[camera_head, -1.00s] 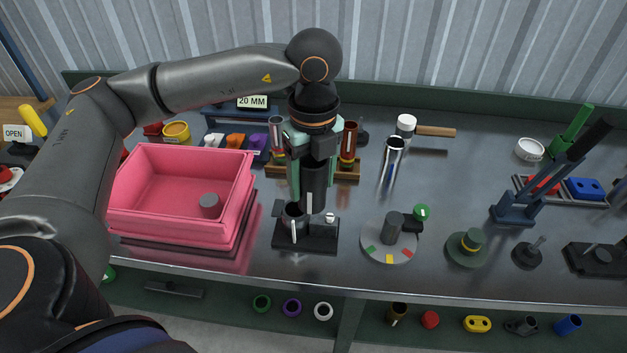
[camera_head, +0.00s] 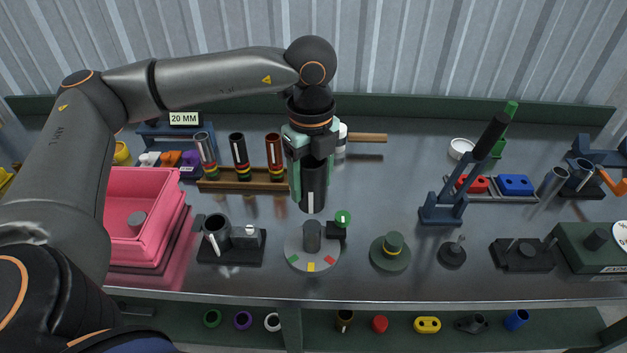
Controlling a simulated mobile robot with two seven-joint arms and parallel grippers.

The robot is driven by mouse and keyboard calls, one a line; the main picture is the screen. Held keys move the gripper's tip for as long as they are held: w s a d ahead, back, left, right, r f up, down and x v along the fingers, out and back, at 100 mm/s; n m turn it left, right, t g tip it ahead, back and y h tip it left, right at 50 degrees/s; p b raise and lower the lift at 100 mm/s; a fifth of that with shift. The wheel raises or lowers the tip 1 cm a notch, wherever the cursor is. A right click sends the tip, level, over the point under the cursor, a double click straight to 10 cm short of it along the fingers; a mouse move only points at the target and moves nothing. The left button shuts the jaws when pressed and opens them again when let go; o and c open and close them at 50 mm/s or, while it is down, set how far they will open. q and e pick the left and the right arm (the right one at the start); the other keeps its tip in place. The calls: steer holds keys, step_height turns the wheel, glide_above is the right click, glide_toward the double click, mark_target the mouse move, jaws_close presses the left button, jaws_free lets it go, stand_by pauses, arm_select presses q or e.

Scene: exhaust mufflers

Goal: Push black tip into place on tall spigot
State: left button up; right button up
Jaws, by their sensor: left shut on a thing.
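My left gripper (camera_head: 312,172) points down and is shut on the black tip (camera_head: 314,190), a dark cylinder with a white stripe on its side. The tip hangs upright. A grey post (camera_head: 312,238), which looks like the tall spigot, stands on a round grey disc (camera_head: 294,252) with red, yellow and green marks. In the picture the tip's lower end is just above the post's top, with a small gap between. I cannot tell how well they line up in depth. My right gripper is not in view.
A small green-topped clamp (camera_head: 342,220) sits at the disc's right edge. A black fixture (camera_head: 232,250) with a cup stands left, beside a pink bin (camera_head: 150,200). A green hat-shaped piece (camera_head: 391,252) and a blue lever press (camera_head: 440,212) are right. A wooden rack (camera_head: 225,186) with tubes stands behind.

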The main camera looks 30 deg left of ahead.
arm_select(q)
steer(key=shift+w, duration=0.1)
stand_by(0.4)
steer(key=shift+f+b, duration=0.15)
steer(key=shift+b, duration=0.15)
steer(key=b, duration=0.4)
glide_above(312, 226)
step_height(312, 226, down, 4)
steer(key=shift+f, duration=0.25)
steer(key=shift+f+b, duration=0.7)
steer(key=shift+f, duration=0.1)
steer(key=shift+f, duration=0.15)
steer(key=shift+f+b, duration=2.7)
steer(key=shift+f, duration=0.4)
